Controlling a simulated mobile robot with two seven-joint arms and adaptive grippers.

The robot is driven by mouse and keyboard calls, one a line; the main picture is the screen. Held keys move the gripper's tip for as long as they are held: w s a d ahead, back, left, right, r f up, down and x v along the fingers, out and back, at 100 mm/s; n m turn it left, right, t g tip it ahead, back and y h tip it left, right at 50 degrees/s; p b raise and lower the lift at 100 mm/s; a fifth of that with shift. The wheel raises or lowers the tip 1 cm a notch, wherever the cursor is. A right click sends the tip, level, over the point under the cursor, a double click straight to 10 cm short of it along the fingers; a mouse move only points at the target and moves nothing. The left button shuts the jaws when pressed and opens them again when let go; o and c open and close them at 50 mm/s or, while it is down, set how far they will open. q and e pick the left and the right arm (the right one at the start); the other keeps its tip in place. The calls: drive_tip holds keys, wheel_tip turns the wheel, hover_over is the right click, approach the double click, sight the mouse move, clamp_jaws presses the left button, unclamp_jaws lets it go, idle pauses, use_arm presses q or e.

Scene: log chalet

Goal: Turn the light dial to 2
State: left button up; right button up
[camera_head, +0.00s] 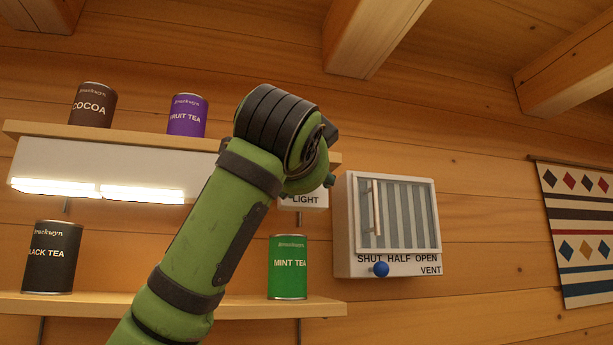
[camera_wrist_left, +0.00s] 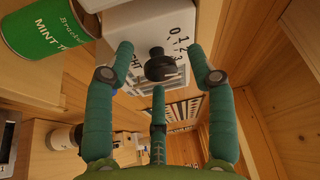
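The light dial's white box (camera_head: 304,201), labelled LIGHT, hangs under the upper shelf, mostly hidden behind my left arm in the head view. In the left wrist view, the box (camera_wrist_left: 145,30) carries a black round dial (camera_wrist_left: 158,68), with the numbers 0, 1, 2, 3 printed beside it. I cannot tell which number the dial points to. My left gripper (camera_wrist_left: 161,60) has its teal fingers spread around the dial, with gaps between the fingers and the knob. My left gripper is hidden in the head view. My right gripper is in neither view.
Lit strips (camera_head: 100,190) glow under the upper shelf (camera_head: 150,141). A green mint tea tin (camera_head: 288,267) stands on the lower shelf, close below the box. Black tea, cocoa and fruit tea tins stand farther left. A white vent box (camera_head: 350,225) with a blue knob is at right.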

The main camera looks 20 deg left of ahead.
use_arm(q)
drive_tip(key=v, duration=1.2)
